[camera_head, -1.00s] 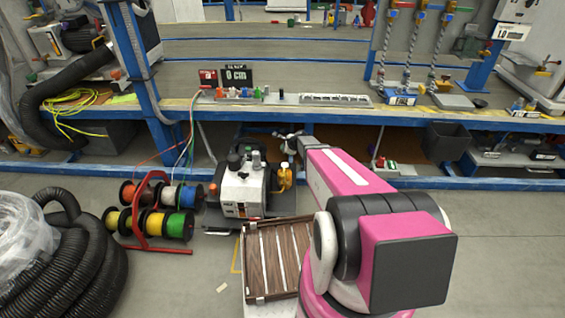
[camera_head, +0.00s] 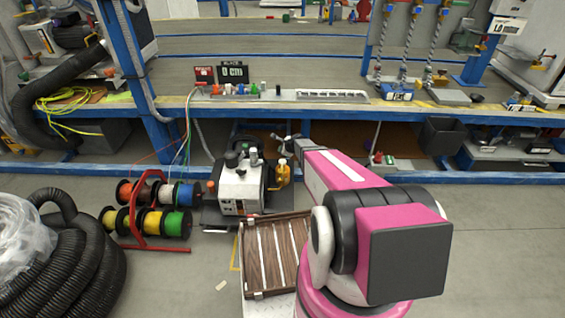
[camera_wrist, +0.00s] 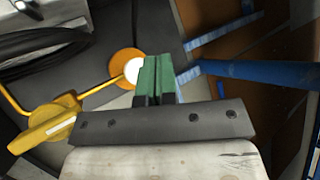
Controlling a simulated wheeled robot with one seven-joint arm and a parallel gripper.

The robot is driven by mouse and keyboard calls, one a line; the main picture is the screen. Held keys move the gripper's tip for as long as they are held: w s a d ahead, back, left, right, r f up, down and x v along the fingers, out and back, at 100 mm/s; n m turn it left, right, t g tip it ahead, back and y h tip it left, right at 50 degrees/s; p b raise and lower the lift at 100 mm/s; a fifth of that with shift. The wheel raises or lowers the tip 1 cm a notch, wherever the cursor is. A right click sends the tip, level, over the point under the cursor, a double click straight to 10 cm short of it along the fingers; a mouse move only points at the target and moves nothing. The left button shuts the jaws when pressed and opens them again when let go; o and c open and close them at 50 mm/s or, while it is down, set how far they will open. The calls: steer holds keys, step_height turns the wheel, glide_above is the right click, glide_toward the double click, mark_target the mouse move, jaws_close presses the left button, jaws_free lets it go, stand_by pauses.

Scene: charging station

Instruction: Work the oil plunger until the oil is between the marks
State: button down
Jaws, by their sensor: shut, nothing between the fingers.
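The white and black pump unit (camera_head: 240,185) stands on the floor below the bench in the head view. A yellow oil part (camera_head: 282,175) with a pale top is at its right side. In the wrist view, a white round knob (camera_wrist: 132,71) sits on an orange disc (camera_wrist: 120,56), with a yellow arm (camera_wrist: 45,130) to the left. I cannot tell for sure which is the plunger. My gripper (camera_wrist: 159,62) is shut and empty; its green fingertips overlap the knob's right edge in view. Contact cannot be told. The oil level and marks cannot be made out.
A wooden slatted crate (camera_head: 272,255) stands in front of the pump. A red reel stand (camera_head: 145,225) with coloured spools and thick black hose (camera_head: 85,265) lie left. The bench's blue lower rail (camera_head: 450,182) runs behind. Floor at the right is clear.

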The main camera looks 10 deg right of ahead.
mark_target(282, 162)
steer(key=shift+f, duration=2.35)
steer(key=shift+f, duration=0.15)
steer(key=shift+f, duration=0.25)
steer(key=shift+f, duration=0.95)
stand_by(1.4)
steer(key=shift+r, duration=0.1)
steer(key=shift+r, duration=1.25)
steer(key=shift+r, duration=0.15)
steer(key=shift+r, duration=2.35)
